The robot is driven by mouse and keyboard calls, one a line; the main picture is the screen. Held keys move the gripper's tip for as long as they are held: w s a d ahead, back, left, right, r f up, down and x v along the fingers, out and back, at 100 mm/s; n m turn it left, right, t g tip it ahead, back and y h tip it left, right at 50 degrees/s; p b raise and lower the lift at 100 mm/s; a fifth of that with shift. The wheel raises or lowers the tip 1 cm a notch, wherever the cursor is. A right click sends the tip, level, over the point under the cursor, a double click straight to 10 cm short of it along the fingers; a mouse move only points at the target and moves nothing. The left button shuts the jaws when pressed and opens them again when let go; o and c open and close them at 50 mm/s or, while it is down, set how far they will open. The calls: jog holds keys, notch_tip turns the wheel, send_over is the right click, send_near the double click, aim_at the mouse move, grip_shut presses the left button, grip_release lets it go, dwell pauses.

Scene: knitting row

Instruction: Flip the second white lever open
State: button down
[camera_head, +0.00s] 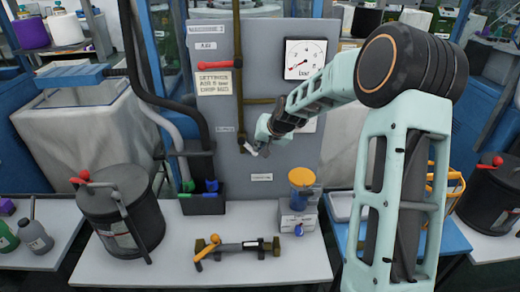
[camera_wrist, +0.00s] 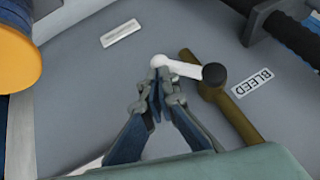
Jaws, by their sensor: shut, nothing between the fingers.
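A short white lever (camera_wrist: 180,67) with a black hub (camera_wrist: 214,73) sits on a brass pipe beside a BLEED label in the wrist view. It points away from the pipe, across it. In the head view the white lever (camera_head: 251,151) shows low on the grey panel. My gripper (camera_wrist: 160,92) is shut and empty, its fingertips right at the lever's free end; I cannot tell whether they touch it. In the head view my gripper (camera_head: 265,146) is just right of the lever. I see only this one white lever clearly.
A red lever (camera_head: 222,64) sits higher on the panel (camera_head: 215,110), with a gauge (camera_head: 305,59) right of the pipe. Below are a tool bin (camera_head: 206,203), a yellow-topped blue cup (camera_head: 301,184) and an orange-handled valve (camera_head: 208,246) on the table. A dark pot (camera_head: 118,215) stands left.

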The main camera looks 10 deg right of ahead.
aim_at(254, 154)
jog(key=shift+w+a+f+m+t+y+b, duration=0.1)
jog(key=shift+a+f+m+t+y+b, duration=0.3)
jog(key=shift+b, duration=0.85)
jog(key=shift+a+f+g+y+b, duration=0.15)
jog(key=shift+f+y+b, duration=0.6)
jog(key=shift+b, duration=0.5)
jog(key=shift+w+a+f+m+t+y+b, duration=0.1)
jog(key=shift+a+f+m+t+y+b, duration=0.2)
jog(key=shift+y+b, duration=0.65)
jog(key=shift+a+f+h+b, duration=0.15)
jog(key=shift+h+b, duration=0.15)
jog(key=shift+b, duration=0.15)
